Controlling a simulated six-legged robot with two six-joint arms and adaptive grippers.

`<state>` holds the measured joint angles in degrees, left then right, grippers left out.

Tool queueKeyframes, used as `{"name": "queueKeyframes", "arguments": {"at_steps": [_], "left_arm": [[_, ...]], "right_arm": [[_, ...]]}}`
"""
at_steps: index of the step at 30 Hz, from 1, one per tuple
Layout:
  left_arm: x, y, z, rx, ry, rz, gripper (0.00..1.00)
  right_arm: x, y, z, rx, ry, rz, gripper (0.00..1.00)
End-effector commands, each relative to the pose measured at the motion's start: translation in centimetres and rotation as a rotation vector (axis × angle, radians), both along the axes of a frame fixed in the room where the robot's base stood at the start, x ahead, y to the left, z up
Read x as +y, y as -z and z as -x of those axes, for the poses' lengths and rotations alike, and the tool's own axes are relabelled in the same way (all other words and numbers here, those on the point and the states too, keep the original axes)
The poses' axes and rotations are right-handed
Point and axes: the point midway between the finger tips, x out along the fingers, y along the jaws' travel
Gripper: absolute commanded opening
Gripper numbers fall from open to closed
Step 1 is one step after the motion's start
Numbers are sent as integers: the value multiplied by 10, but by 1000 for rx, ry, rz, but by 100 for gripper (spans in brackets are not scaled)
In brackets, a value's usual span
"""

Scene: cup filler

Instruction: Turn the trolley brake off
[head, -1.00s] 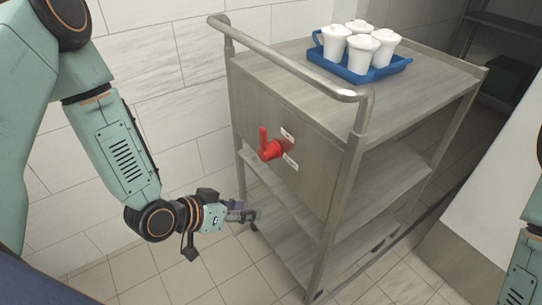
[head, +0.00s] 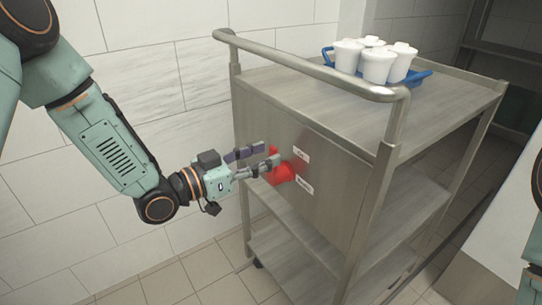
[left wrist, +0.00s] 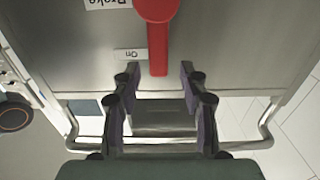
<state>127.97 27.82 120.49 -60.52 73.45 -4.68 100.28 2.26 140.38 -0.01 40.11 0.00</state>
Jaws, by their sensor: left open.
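The trolley (head: 345,175) is grey metal with a tubular handle rail. A red brake lever (head: 282,173) sticks out of its end panel between two small white labels; part of it is hidden by a finger. In the left wrist view the lever (left wrist: 157,40) points towards my gripper, beside a label reading "On", with a "Brake" label by the pivot. My left gripper (head: 272,156) is open at the lever. In its wrist view the gripper (left wrist: 160,68) has a fingertip on either side of the lever's end, with gaps visible. My right gripper is out of view.
A blue tray (head: 420,76) with several white cups (head: 379,66) stands on the trolley top. The handle rail (head: 300,68) runs above the panel. A white tiled wall is behind. Tiled floor shows at the lower left.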

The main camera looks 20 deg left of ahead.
Motion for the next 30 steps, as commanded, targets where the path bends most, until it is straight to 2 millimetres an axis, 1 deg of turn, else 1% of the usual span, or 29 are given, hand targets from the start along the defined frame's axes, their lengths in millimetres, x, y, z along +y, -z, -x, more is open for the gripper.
{"name": "queueKeyframes", "arguments": {"at_steps": [2, 9, 14, 21, 30], "left_arm": [[-7, 2, -6, -2, 5, -5, 43], [-15, 1, -23, -2, 1, -2, 43], [-17, 0, -26, -1, 0, 1, 43], [-16, 0, -27, 0, -1, 1, 43], [-16, 0, -26, 0, -1, 0, 18]], "right_arm": [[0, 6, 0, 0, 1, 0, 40], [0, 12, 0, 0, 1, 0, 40], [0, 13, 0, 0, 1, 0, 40], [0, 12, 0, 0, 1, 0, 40], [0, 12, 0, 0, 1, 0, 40]]}}
